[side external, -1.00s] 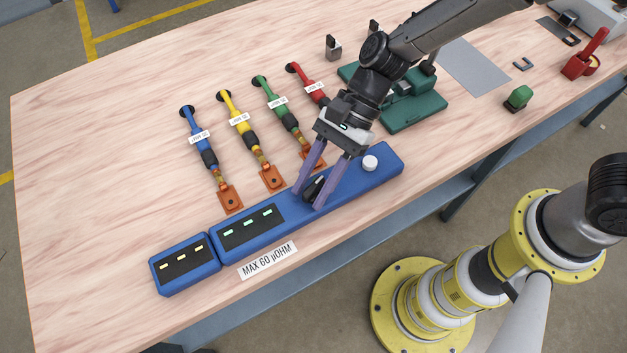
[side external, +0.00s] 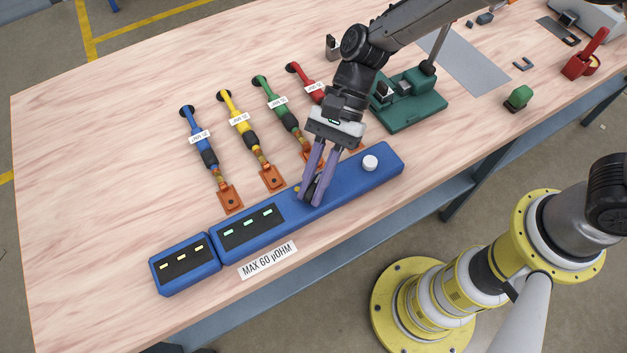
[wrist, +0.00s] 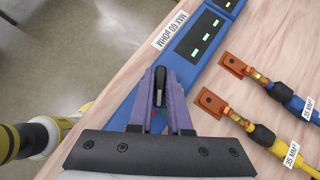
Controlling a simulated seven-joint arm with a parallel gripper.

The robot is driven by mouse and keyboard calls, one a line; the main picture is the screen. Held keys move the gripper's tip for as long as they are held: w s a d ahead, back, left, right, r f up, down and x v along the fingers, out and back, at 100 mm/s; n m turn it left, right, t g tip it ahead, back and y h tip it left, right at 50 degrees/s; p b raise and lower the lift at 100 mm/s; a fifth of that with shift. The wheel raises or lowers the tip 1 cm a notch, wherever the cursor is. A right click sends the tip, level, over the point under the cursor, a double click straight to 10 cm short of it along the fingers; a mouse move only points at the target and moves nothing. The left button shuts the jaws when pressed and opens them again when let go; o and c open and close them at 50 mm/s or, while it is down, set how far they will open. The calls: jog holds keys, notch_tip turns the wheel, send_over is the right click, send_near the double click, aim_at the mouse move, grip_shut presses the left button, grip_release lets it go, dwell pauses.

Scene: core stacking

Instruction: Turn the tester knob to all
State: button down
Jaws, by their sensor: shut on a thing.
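The blue tester (side external: 338,182) lies along the front of the table, with display bars at its left part and a white round button (side external: 370,163) near its right end. The black tester knob (side external: 310,187) is on its top, mostly hidden by the fingers in the side view. It also shows between the fingers in the wrist view (wrist: 159,86). My gripper (side external: 311,193) points down over the tester, its purple fingers shut on the knob from both sides. The marks around the knob are mostly covered, so its setting cannot be read.
Blue, yellow, green and red cables (side external: 242,128) with copper lugs lie behind the tester. A label reading MAX 60 µOHM (side external: 268,260) lies in front. A green fixture (side external: 408,105) stands behind right. The table's left side is clear.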

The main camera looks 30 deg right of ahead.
jog(key=n+g+h, duration=0.1)
jog(key=n, duration=0.1)
jog(key=n+g+h, duration=0.2)
jog(key=n, duration=0.1)
jog(key=shift+n, duration=0.3)
jog(key=n+g+h, duration=0.1)
jog(key=n+h, duration=0.3)
jog(key=n, duration=0.1)
jog(key=shift+n, duration=0.3)
jog(key=shift+h, duration=0.3)
jog(key=shift+r, duration=0.1)
jog(key=c, duration=0.9)
grip_release()
jog(key=shift+o, duration=0.2)
jog(key=v, duration=0.7)
jog(key=shift+w, duration=0.2)
